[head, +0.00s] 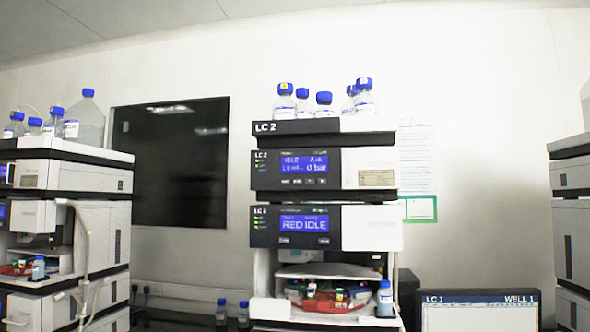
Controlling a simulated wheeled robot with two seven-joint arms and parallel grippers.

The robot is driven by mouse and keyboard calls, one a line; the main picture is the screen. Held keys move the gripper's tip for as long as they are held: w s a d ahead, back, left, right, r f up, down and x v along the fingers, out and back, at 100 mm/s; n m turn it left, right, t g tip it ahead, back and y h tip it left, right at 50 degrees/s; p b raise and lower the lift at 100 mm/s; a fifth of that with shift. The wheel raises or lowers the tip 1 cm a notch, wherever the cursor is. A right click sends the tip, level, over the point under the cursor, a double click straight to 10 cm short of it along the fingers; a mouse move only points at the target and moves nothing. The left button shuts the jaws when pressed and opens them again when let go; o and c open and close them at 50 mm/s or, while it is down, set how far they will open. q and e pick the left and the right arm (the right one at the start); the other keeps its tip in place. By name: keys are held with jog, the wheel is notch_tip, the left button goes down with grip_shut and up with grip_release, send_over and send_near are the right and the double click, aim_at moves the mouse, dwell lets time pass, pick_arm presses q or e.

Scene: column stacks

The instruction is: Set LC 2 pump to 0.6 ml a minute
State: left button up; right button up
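The LC 2 stack (372,229) stands in the middle of the head view, with "LC 2" on its dark top strip. Its upper module is the pump module (264,174), also marked LC 2, with a blue display (310,168). That display shows "IDLE" and a large "0 bar"; the smaller text is too blurred to read. A row of small dark buttons (310,181) sits under it. The module below has a blue display (304,224) reading "RED IDLE". Neither of my grippers is in view.
Bottles with blue caps (303,104) stand on top of the stack. An open sampler bay (330,295) with vials is at its bottom. Another stack (100,180) is at the left, and part of one (572,220) at the right. A monitor (480,311) reads "LC 1" and "WELL 1".

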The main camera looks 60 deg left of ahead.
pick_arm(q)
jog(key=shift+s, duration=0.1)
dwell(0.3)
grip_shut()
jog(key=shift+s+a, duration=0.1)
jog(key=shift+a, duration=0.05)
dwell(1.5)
